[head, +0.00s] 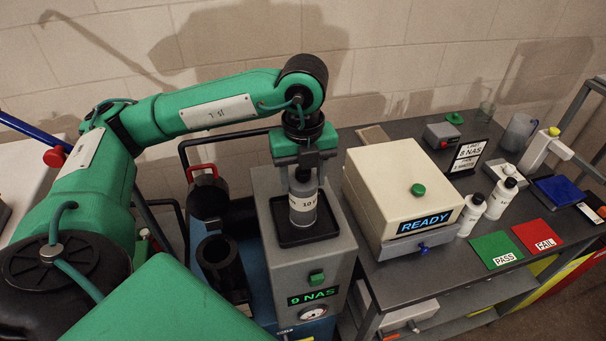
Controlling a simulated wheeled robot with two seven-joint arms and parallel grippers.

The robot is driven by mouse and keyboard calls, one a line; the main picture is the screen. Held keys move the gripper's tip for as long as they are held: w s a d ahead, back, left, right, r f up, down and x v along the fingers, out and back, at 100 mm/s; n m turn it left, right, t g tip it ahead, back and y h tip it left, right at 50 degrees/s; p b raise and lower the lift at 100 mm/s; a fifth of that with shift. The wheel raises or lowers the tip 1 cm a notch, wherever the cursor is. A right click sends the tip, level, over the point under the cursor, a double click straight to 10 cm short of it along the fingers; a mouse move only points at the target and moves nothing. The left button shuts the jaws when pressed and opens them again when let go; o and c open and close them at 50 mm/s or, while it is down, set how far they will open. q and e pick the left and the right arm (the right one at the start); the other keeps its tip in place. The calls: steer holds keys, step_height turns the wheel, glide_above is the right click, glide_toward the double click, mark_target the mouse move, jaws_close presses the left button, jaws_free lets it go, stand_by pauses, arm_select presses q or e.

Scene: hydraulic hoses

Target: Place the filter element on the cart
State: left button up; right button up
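A grey cylinder with a white label reading "10" and a narrower dark top, which looks like the filter element (303,205), stands upright over the black tray (311,236) on top of the grey cart (340,255). Whether its base touches the tray is hard to tell. The cart has a green "9 NAS" display on its front. My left gripper (303,168) points straight down with its fingers at the cylinder's top. The view does not show whether the fingers press on it. My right gripper is not in view.
Right of the cart, a dark bench (395,285) holds a cream box (402,195) reading "READY", white bottles (473,214), and green PASS (496,250) and red FAIL (537,236) pads. Black cylindrical housings (216,258) stand just left of the cart. A wall is close behind.

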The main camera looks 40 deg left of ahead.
arm_select(q)
steer(key=o, duration=0.4)
steer(key=shift+r, duration=0.1)
steer(key=shift+r+p, duration=0.2)
steer(key=shift+p, duration=0.15)
step_height(320, 180, up, 4)
steer(key=shift+f+b, duration=0.1)
steer(key=shift+b, duration=0.95)
step_height(320, 180, up, 6)
steer(key=shift+r, duration=1)
steer(key=shift+f, duration=0.1)
